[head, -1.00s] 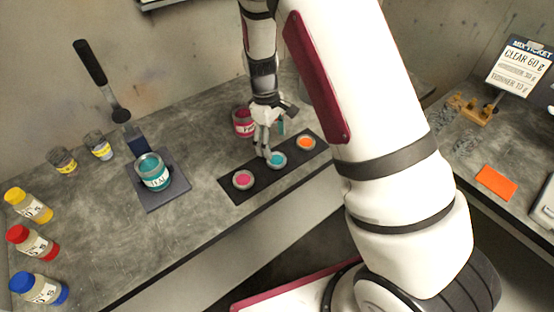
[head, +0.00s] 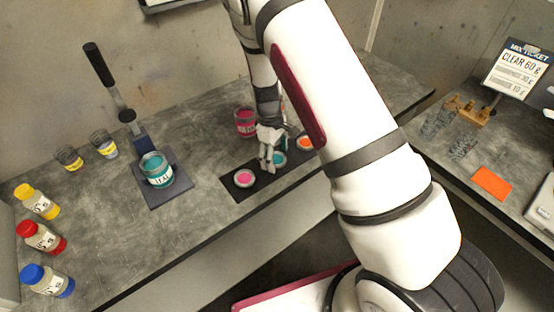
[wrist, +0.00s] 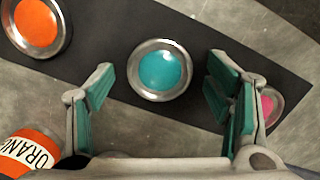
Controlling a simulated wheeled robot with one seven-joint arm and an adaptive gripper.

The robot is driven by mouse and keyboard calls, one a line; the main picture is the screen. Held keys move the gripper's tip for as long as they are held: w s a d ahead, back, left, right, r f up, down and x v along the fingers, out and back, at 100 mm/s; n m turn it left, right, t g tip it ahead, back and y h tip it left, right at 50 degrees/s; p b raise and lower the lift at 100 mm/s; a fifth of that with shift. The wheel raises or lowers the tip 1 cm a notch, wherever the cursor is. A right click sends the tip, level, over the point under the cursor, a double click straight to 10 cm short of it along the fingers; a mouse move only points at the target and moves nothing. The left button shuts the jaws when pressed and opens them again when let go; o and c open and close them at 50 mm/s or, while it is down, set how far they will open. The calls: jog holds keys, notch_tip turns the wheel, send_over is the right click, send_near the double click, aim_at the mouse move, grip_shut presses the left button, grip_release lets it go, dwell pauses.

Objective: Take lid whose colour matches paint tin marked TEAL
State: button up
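The teal lid (wrist: 160,69) is a round metal-rimmed disc on a dark mat. It lies ahead of and between the open, empty fingers of my gripper (wrist: 165,108) in the wrist view. In the head view my gripper (head: 268,160) is low over the mat, and the teal lid (head: 279,159) shows beside its fingers. An orange lid (wrist: 37,26) and a pink lid (wrist: 268,105) lie on either side; the pink one is partly hidden by a finger. The open teal paint tin (head: 159,171), its label partly readable, stands under the lever press.
The dark mat (head: 240,192) lies near the bench's front edge. A pink tin (head: 245,122) stands behind my gripper; a tin labelled ORANGE (wrist: 28,152) is close to the left finger in the wrist view. Several bottles stand at the bench's left. Bare bench lies between press and mat.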

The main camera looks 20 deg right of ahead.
jog(key=c, duration=0.8)
